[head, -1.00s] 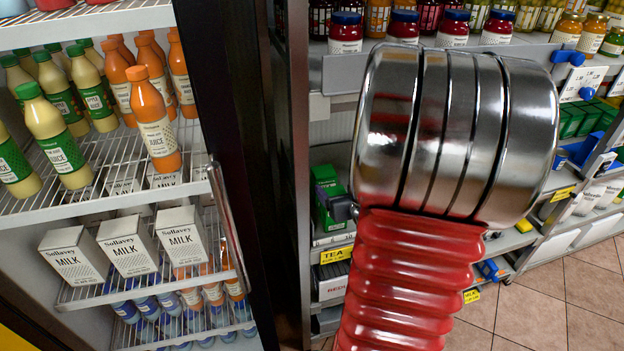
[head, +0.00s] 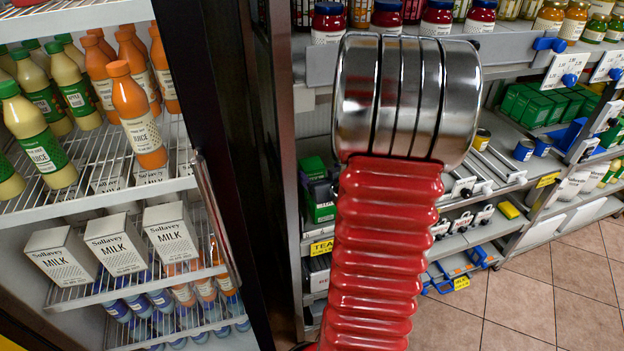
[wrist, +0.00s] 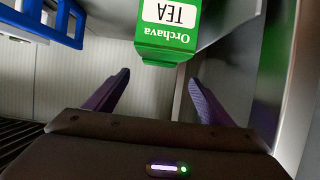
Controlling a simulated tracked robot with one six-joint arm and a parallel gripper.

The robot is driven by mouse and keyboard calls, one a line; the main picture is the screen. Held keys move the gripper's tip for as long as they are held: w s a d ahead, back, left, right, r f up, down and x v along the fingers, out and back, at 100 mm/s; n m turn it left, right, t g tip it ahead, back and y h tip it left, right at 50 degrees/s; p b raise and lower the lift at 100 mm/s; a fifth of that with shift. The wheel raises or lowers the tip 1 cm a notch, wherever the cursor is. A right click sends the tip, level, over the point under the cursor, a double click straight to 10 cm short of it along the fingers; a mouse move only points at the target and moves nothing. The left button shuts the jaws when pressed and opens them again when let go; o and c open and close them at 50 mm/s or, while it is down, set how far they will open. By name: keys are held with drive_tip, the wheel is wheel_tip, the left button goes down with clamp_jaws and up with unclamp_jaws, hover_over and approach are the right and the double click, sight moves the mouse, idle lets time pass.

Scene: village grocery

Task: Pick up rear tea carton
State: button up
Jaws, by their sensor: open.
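A green tea carton (wrist: 168,32) with a white label shows upside down at the top middle of the wrist view. The carton lies beyond the fingertips, roughly in line with the gap, and nothing is between the fingers. The head view hides most of my gripper behind my arm.
A blue rack-like piece (wrist: 45,20) is at the upper left of the wrist view. A grey panel (wrist: 276,60) runs close by the right finger. In the head view, jars (head: 387,16) line the shelf above, and an open fridge with milk cartons (head: 171,232) stands left.

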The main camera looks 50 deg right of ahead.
sight(312, 163)
drive_tip(key=shift+x, duration=1.5)
drive_tip(key=shift+x, duration=2.65)
drive_tip(key=shift+s+f, duration=0.1)
drive_tip(key=shift+s, duration=0.05)
drive_tip(key=shift+c, duration=0.7)
drive_tip(key=c, duration=1.3)
wheel_tip(312, 163, up, 18)
drive_tip(key=shift+d+r, duration=0.1)
drive_tip(key=shift+s, duration=0.1)
